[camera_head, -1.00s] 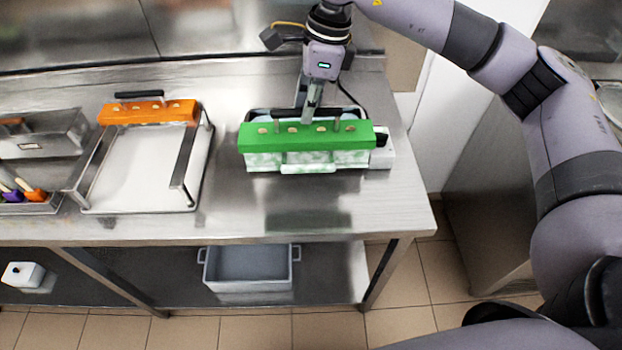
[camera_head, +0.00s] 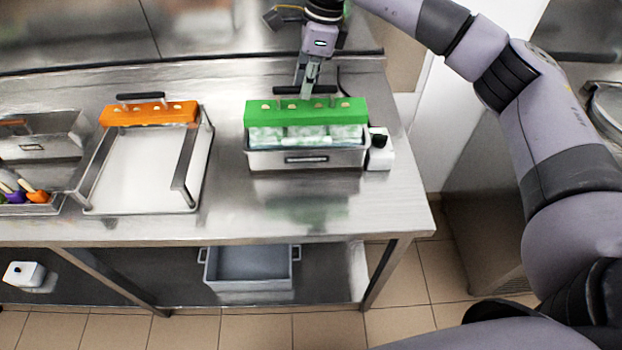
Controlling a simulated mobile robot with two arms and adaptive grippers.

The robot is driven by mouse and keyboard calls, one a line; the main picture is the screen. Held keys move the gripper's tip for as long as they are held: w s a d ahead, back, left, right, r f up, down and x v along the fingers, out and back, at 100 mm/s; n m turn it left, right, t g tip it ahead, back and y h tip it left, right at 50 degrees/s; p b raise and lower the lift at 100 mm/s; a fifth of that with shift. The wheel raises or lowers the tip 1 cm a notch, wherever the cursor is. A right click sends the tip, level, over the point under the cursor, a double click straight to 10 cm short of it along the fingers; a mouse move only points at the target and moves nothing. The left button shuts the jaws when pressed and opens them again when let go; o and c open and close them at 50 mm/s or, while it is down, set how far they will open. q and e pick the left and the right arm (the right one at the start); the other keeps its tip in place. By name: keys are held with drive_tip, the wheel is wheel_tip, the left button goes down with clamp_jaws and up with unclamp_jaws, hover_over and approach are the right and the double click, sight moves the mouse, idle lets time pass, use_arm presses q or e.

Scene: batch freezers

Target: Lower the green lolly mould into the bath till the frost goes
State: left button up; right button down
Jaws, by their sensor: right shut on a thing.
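The green lolly mould (camera_head: 305,113) has a green top with pale stick holes and frosty white-green moulds below. It is level over the steel bath (camera_head: 262,160) at the right of the bench. The bath's front wall hides the bottoms of the moulds; I cannot tell how deep they are. Frost still shows on the part above the rim. My right gripper (camera_head: 304,90) is shut on the black handle bar behind the mould's green top. My left gripper is not in view.
A white box with a black knob (camera_head: 378,155) touches the bath's right side. An orange mould (camera_head: 150,112) sits at the back of a white tray frame (camera_head: 140,205) to the left. Bench is clear in front of the bath. A grey bin (camera_head: 248,268) is on the shelf below.

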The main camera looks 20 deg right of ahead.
drive_tip(key=shift+w+d+r+p, duration=0.1)
drive_tip(key=shift+w+d+p, duration=0.05)
drive_tip(key=shift+w, duration=0.4)
drive_tip(key=shift+w+d+r+p, duration=0.1)
drive_tip(key=shift+w+d+p, duration=0.05)
drive_tip(key=shift+w, duration=0.35)
drive_tip(key=w, duration=0.1)
drive_tip(key=w+d+p, duration=0.1)
drive_tip(key=w, duration=0.1)
drive_tip(key=w+p, duration=0.1)
drive_tip(key=w, duration=0.1)
drive_tip(key=shift+w+d+f, duration=0.1)
drive_tip(key=shift+d+f, duration=0.15)
drive_tip(key=shift+f, duration=0.2)
drive_tip(key=shift+f, duration=0.1)
idle(0.6)
wheel_tip(320, 180, down, 10)
drive_tip(key=b, duration=0.5)
drive_tip(key=shift+r+b, duration=0.2)
drive_tip(key=shift+b, duration=0.1)
idle(0.8)
idle(3.2)
